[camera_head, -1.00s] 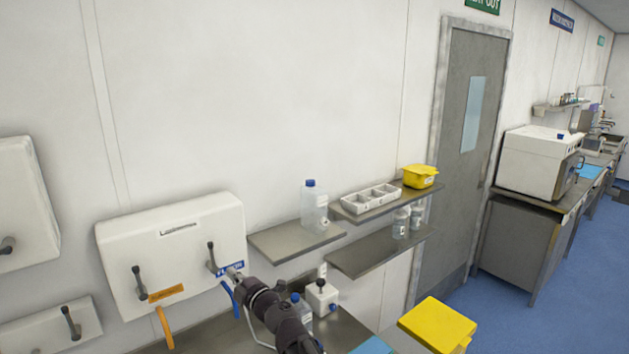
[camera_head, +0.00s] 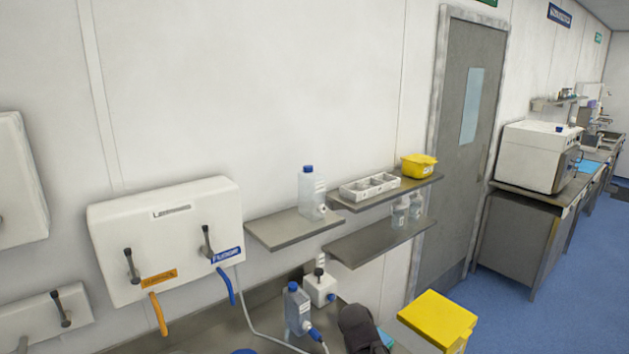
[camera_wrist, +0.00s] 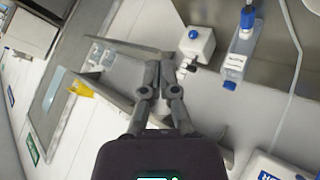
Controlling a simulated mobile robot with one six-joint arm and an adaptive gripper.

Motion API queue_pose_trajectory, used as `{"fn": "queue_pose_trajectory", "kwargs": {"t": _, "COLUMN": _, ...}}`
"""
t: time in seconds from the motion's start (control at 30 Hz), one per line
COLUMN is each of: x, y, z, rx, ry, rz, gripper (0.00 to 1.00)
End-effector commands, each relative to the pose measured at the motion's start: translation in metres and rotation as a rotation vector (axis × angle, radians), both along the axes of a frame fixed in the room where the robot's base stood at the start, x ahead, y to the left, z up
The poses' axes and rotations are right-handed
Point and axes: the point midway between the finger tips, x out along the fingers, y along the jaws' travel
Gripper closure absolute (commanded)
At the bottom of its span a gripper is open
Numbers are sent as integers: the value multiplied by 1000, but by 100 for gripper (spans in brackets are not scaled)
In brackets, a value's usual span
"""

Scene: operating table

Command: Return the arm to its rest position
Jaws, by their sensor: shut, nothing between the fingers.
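My gripper (camera_wrist: 165,75) shows in the wrist view with its two fingers together, shut and empty. In the head view only a dark part of my arm shows at the bottom edge, right of the bottle on the bench; the fingers cannot be made out there. The wrist view is tilted, and the fingers appear in front of the shelves, apart from the white box with a knob (camera_wrist: 195,45) and the bottle with blue fittings (camera_wrist: 240,50).
A white wall unit (camera_head: 165,235) with two levers carries orange and blue hoses. The bench below holds a bottle (camera_head: 297,310) and a small white box (camera_head: 319,288). Shelves (camera_head: 290,228) hold a bottle, tray and yellow tub. A yellow-lidded bin (camera_head: 440,318) stands lower right.

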Motion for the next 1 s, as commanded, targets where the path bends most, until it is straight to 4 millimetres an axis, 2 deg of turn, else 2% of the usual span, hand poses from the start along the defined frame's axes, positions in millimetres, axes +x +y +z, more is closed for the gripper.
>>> {"fn": "queue_pose_trajectory", "kwargs": {"t": 0.03, "x": -13, "y": -11, "z": -15, "rx": 33, "ry": 62, "rz": -44, "gripper": 100}}
{"fn": "queue_pose_trajectory", "kwargs": {"t": 0.2, "x": -57, "y": -31, "z": -52, "rx": 149, "ry": 281, "rz": -165, "gripper": 100}}
{"fn": "queue_pose_trajectory", "kwargs": {"t": 0.33, "x": -92, "y": -38, "z": -73, "rx": 239, "ry": 445, "rz": -235, "gripper": 100}}
{"fn": "queue_pose_trajectory", "kwargs": {"t": 0.5, "x": -128, "y": -39, "z": -86, "rx": 332, "ry": 615, "rz": -286, "gripper": 100}}
{"fn": "queue_pose_trajectory", "kwargs": {"t": 0.7, "x": -147, "y": -38, "z": -90, "rx": 381, "ry": 706, "rz": -304, "gripper": 100}}
{"fn": "queue_pose_trajectory", "kwargs": {"t": 1.0, "x": -149, "y": -38, "z": -89, "rx": 384, "ry": 715, "rz": -306, "gripper": 100}}
